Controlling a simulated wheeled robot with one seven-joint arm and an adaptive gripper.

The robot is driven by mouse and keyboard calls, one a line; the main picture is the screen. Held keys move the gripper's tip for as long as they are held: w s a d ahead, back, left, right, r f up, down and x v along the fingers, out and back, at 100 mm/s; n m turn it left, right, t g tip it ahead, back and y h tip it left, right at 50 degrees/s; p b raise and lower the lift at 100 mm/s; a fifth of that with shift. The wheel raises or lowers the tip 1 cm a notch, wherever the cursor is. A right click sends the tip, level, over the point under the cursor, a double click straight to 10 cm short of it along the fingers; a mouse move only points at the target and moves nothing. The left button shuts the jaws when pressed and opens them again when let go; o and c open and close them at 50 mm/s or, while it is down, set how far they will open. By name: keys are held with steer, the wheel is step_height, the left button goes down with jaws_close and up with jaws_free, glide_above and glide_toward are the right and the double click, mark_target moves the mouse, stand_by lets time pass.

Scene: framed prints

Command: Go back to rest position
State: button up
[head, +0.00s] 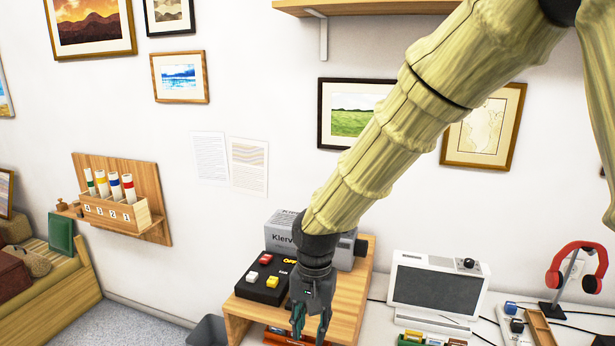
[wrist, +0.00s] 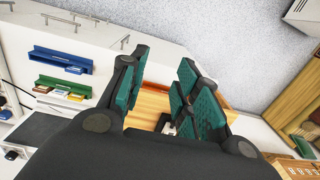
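My gripper (head: 311,322) hangs at the end of my arm in the head view, pointing down in front of the wooden stand (head: 345,296). In the wrist view, my gripper (wrist: 163,92) shows its green finger pads spread apart with nothing between them. The wooden surface shows through the gap. A black button box (head: 265,278) with red, white and yellow buttons sits on the stand, just left of my gripper. My wrist hides part of the stand and of the grey box (head: 284,232) behind it.
A small monitor (head: 437,284) and a red headset on a stand (head: 575,268) are on the white desk at right. A wall rack (head: 115,212) holds several tubes at left. A wall shelf (head: 365,6) is above. Framed prints hang behind my arm. Floor shows at lower left.

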steer(key=s+d+f+y+b, duration=0.1)
steer(key=s+d+f, duration=0.25)
steer(key=f, duration=0.65)
steer(key=s+d+f+n, duration=0.15)
steer(key=s+f, duration=0.25)
steer(key=f, duration=0.6)
steer(key=s+d+f+m+y+b, duration=0.1)
steer(key=s+d+f, duration=0.3)
steer(key=f, duration=0.6)
steer(key=s+d+f+n+h+b, duration=0.1)
steer(key=s+d+f, duration=0.5)
steer(key=s, duration=0.3)
steer(key=s+d+f+n+h, duration=0.1)
steer(key=s+d+f, duration=0.6)
steer(key=s, duration=0.2)
steer(key=shift+s+f+h+b, duration=0.15)
steer(key=shift+f+h+b, duration=0.15)
steer(key=shift+f+b, duration=0.1)
steer(key=shift+n, duration=0.25)
